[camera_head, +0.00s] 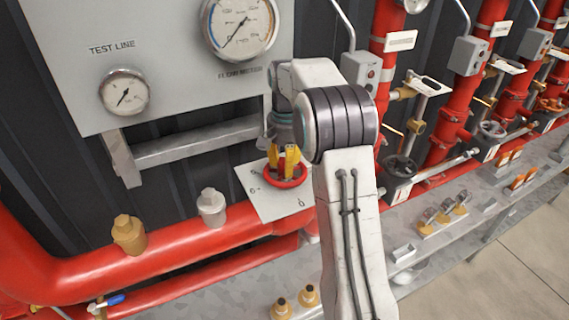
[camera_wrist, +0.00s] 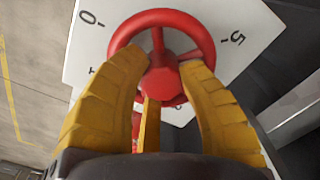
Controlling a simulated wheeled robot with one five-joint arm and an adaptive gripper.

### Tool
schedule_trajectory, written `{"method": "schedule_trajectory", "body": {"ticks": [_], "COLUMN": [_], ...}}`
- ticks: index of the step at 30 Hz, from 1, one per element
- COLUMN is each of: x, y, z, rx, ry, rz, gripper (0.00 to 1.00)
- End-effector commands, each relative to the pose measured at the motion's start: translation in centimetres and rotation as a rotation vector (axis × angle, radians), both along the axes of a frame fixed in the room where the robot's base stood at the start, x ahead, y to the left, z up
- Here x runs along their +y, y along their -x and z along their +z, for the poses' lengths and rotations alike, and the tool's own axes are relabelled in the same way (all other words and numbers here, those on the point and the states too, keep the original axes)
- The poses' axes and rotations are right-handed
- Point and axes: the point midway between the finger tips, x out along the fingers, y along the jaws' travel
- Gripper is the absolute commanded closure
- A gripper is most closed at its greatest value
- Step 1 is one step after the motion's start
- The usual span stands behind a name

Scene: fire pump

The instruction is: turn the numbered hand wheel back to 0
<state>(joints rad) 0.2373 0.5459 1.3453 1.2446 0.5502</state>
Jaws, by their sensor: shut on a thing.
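The red hand wheel (camera_head: 287,183) stands in front of a white numbered plate (camera_head: 263,204) on the red pipework, left of my arm. In the wrist view the wheel's red rim (camera_wrist: 160,17) and hub are close and central. The plate (camera_wrist: 112,12) shows a 0 at upper left and a 5 at right; other marks are partly covered. My gripper (camera_wrist: 165,72) has its yellow fingers closed on the wheel, with fingertips at the spokes and hub inside the rim. It also shows from above in the head view (camera_head: 286,166). No pointer on the wheel is clearly visible.
A grey panel (camera_head: 165,50) with two gauges hangs above left. A thick red pipe (camera_head: 180,248) with brass and silver fittings runs below. Red risers with valves (camera_head: 403,166) stand to the right, behind a grey shelf (camera_head: 445,222). Open floor lies at lower right.

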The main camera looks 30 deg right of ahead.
Motion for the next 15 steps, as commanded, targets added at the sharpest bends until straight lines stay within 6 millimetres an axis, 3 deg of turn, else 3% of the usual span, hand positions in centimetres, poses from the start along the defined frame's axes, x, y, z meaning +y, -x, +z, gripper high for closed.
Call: {"method": "schedule_trajectory", "body": {"ticks": [8,15], "x": [-0.28,-0.24], "y": [0.54,0.55], "z": [-0.26,-0.19], "rx": [0.018,0.019], "ry": [-0.004,-0.003], "rz": [-0.042,-0.297], "gripper": [1.0,1.0]}}
